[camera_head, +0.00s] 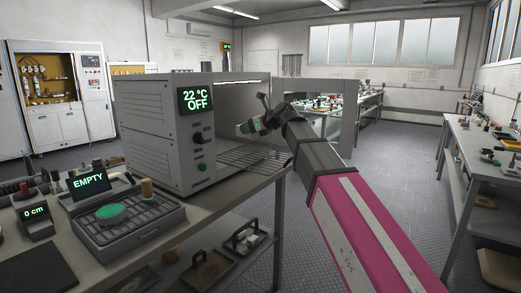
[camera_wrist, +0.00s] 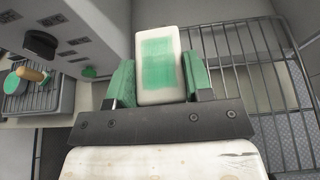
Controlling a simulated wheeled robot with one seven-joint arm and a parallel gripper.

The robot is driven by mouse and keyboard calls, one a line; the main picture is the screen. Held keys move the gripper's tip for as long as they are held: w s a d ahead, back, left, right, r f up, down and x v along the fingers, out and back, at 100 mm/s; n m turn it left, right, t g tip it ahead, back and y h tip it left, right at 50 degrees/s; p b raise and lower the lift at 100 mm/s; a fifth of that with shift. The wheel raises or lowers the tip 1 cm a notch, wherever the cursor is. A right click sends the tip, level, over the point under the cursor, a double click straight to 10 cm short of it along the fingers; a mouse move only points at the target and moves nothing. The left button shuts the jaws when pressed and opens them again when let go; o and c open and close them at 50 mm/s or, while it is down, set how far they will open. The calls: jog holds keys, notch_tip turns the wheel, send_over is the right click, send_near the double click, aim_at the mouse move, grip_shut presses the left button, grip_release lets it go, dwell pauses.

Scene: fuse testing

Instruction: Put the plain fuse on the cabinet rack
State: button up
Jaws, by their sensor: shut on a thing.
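The held fuse is a white block with a green patch on its face (camera_wrist: 160,60); no other marking shows on that face. My gripper (camera_wrist: 158,82) is shut on it, with a green pad on each side. In the head view my gripper (camera_head: 260,125) is at the open front of the grey cabinet (camera_head: 155,130), above the wire rack (camera_head: 252,158). In the wrist view the rack (camera_wrist: 238,52) lies below and to the right of the fuse. The fuse appears apart from the rack, but its height above it is hard to tell.
The cabinet display reads 22 °C OFF, and its door (camera_head: 335,110) stands open on the right. A tray (camera_head: 130,228) with a green disc (camera_head: 110,211) and a tan cylinder (camera_head: 147,189) is at the left. A small screen (camera_head: 88,184) reads EMPTY. The rack's visible area looks bare.

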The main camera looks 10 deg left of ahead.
send_over(261, 154)
notch_tip(261, 154, down, 6)
jog(key=shift+w+r, duration=0.1)
jog(key=shift+r, duration=0.1)
jog(key=shift+f, duration=2)
jog(key=shift+f, duration=0.1)
jog(key=o, duration=1.1)
jog(key=v, duration=1.2)
